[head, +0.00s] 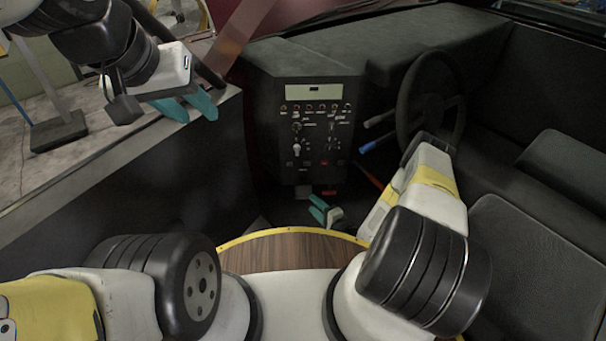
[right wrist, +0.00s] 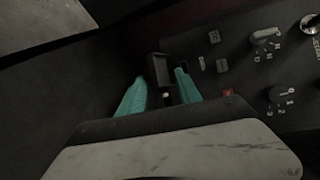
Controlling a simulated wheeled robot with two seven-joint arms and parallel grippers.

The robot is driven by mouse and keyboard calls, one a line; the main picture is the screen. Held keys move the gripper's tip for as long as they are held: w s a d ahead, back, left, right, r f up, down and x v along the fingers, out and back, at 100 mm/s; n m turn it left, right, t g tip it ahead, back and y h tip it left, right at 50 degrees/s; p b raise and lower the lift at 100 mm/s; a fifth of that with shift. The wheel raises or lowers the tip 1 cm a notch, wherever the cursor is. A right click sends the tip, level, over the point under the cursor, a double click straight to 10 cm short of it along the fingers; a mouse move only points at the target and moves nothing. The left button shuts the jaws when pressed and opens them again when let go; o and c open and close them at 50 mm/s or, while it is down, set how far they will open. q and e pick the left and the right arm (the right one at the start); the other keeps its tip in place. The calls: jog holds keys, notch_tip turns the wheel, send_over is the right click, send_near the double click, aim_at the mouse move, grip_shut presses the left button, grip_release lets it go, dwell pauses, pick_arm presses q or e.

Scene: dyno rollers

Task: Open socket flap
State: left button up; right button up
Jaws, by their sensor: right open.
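The dark control panel (head: 315,125) stands in the middle of the head view. In the right wrist view, a small dark block (right wrist: 159,68), which looks like the socket flap, sits at the panel's lower edge with a small pale spot below it. My right gripper (head: 314,208) is low in front of the panel's bottom. In the wrist view its teal fingers (right wrist: 160,90) are apart, one either side of the block's lower end; I cannot tell whether they touch it. My left gripper (head: 197,108) is up at the left, away from the panel, its fingers apart and empty.
A steering wheel (head: 430,100) with blue-tipped and grey-tipped levers is right of the panel. Black seats (head: 545,255) fill the right side. A ledge (head: 110,165) runs along the left under my left arm. Switches and a red button (right wrist: 228,92) lie close right of my right fingers.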

aim_at(298, 189)
jog(key=x, duration=0.6)
jog(key=shift+r, duration=0.1)
jog(key=shift+r, duration=0.1)
jog(key=c, duration=0.7)
jog(key=shift+w+d+r, duration=0.1)
jog(key=shift+w+r, duration=0.05)
jog(key=shift+w, duration=0.05)
grip_shut()
jog(key=o, duration=0.7)
grip_release()
